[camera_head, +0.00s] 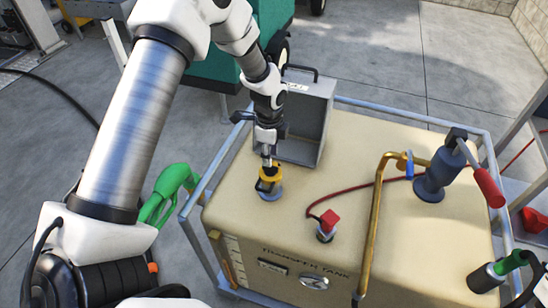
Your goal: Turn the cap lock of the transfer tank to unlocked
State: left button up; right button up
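The transfer tank (345,235) is a cream box with its name on the front, inside a grey tube frame. A yellow and dark cap (270,187) on a grey-blue base stands on the left of its top. My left gripper (267,160) points down right above this cap, its tip at or very near it. The fingers are small and overlap the cap, so I cannot tell whether they touch or grip it. The lock's setting is too small to read. My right gripper is not in view.
An open grey metal box (305,120) stands just behind the cap. A red fitting (327,222) with a red hose, a brass pipe (374,225) and a hand pump (437,175) with a red handle stand to the right.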

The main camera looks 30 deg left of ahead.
aim_at(270, 169)
pick_arm(q)
jog(key=f, duration=0.1)
jog(key=s+f, duration=0.1)
jog(key=shift+s+f+p, duration=0.15)
jog(key=shift+f+p, duration=0.2)
jog(key=w+f, duration=0.2)
jog(key=shift+f, duration=0.35)
jog(key=shift+s+r, duration=0.1)
jog(key=shift+s, duration=0.1)
jog(key=shift+s+r, duration=0.2)
jog(key=shift+s, duration=0.05)
jog(key=c, duration=0.4)
grip_shut()
jog(key=shift+f, duration=0.1)
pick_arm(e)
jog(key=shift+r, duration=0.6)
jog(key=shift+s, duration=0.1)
